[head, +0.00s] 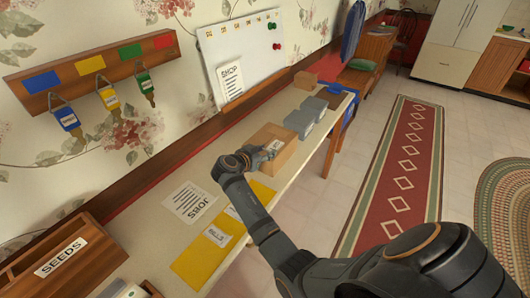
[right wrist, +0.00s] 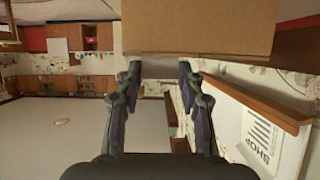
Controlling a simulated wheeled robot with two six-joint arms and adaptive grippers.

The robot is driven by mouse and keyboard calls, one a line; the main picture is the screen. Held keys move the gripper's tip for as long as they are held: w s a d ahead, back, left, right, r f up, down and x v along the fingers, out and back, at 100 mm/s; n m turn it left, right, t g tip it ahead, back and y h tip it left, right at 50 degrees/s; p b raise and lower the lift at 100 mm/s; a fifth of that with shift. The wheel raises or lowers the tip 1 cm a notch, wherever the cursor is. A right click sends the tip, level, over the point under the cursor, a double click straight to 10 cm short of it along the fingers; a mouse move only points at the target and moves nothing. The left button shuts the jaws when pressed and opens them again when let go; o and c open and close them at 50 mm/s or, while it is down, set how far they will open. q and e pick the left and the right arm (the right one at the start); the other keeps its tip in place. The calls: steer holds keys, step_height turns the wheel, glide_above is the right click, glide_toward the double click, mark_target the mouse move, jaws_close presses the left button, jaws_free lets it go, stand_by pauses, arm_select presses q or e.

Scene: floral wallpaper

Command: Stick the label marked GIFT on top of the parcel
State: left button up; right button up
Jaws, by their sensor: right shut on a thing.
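The parcel, a brown cardboard box (head: 286,152), stands on the long narrow table; its face fills the top of the right wrist view (right wrist: 200,27). My right gripper (head: 262,152) is at the parcel's near left side, with its fingers pointing at the box. In the right wrist view my right gripper (right wrist: 161,76) is shut on a thin pale label (right wrist: 161,68), held across between the fingertips at the parcel's edge. My left gripper is out of view.
Grey boxes (head: 304,118) and a smaller brown box (head: 305,80) stand beyond the parcel. A JOBS sheet (head: 190,202) and yellow folders (head: 204,258) lie nearer. A wooden SEEDS box (head: 85,262) is at the near left.

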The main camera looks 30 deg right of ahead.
steer(key=shift+f, duration=0.1)
stand_by(0.3)
steer(key=o, duration=0.8)
steer(key=shift+o, duration=0.5)
steer(key=o, duration=0.5)
steer(key=shift+c, duration=0.2)
